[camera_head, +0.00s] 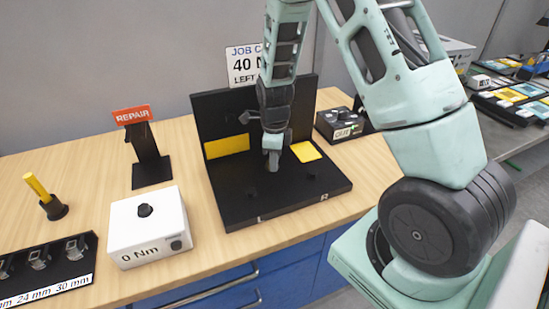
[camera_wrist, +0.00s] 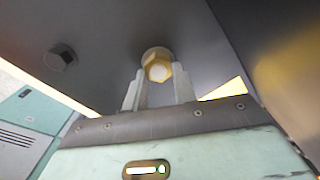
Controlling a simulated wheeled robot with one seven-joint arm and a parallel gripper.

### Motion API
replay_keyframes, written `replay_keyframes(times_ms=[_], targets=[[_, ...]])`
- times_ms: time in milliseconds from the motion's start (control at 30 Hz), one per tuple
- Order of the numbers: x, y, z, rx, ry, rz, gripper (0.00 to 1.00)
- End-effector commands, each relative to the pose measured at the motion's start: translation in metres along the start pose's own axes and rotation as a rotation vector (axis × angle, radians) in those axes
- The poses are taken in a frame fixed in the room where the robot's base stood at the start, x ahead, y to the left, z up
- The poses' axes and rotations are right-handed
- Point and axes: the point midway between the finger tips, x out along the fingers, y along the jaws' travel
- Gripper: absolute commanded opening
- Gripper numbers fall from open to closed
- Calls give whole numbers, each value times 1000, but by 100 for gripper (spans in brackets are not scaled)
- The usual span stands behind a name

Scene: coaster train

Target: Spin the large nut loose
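A brass-coloured hex nut (camera_wrist: 158,70) sits on the dark plate in the wrist view. It is between and just beyond the two pale fingers of my gripper (camera_wrist: 159,88). The fingers stand apart on either side of the nut; whether they touch it I cannot tell. In the head view my gripper (camera_head: 272,162) points down at the middle of the black fixture (camera_head: 245,205) and hides the nut. A dark hex fastener (camera_wrist: 61,57) is to the left in the wrist view, clear of the fingers.
The fixture has a back panel and yellow plates (camera_head: 227,146). Left of it are a white 0 Nm box (camera_head: 150,245), a REPAIR stand (camera_head: 152,172), a yellow-handled tool (camera_head: 38,187) and a socket tray (camera_head: 50,270). A dark OUT box (camera_head: 340,124) stands behind right.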

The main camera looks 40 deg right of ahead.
Motion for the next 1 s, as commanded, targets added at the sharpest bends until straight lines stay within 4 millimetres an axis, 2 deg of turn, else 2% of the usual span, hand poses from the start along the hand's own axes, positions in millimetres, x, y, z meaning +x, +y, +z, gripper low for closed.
replay_keyframes(times_ms=[467,1000], targets=[[-1,-1,0,-72,0,0,4],[-1,-5,2,-528,-1,-2,4]])
